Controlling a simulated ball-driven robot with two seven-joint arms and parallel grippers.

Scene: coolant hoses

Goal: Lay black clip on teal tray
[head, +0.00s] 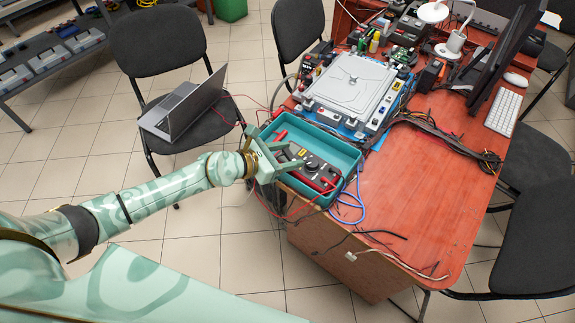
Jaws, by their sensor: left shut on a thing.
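The teal tray (345,152) lies on the near left part of the red-brown desk. In it are a dark multimeter (312,164) with red leads and a red clip or probe (281,136). My left gripper (292,158) reaches in from the left, over the tray's left end. It is shut on a small dark thing, which looks like the black clip; the fingers hide most of it. I cannot tell whether it touches the tray. My right gripper is out of view.
A grey device (350,86) with cables stands behind the tray. A blue cable (350,205) loops beside the tray. Loose wires hang over the desk's front edge. The desk's right front (430,200) is mostly clear. A laptop (185,105) rests on a chair at left.

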